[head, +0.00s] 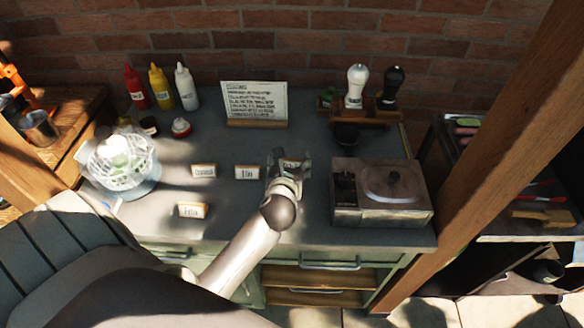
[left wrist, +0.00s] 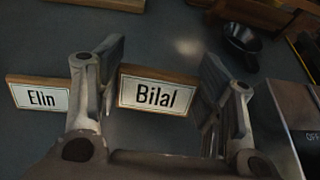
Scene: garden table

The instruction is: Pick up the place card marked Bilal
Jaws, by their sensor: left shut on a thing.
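The place card marked Bilal (left wrist: 157,95), a white label on a wooden block, is between the fingers of my left gripper (head: 290,162) in the left wrist view. The fingers are closed on its two ends, and its lettering faces the wrist camera upright. In the head view the card shows only as a small, partly covered shape between the fingers. I cannot tell whether it touches the tabletop. The Elin card (left wrist: 42,97) stands just left of the gripper, apart from it; it also shows in the head view (head: 247,173). My right gripper is not in view.
Two more cards stand left on the table, one farther back (head: 204,171) and one nearer (head: 192,210). A grey metal box (head: 380,212) is close right of the gripper. A menu sign (head: 254,102), sauce bottles (head: 160,87) and a white caged bowl (head: 120,162) stand around.

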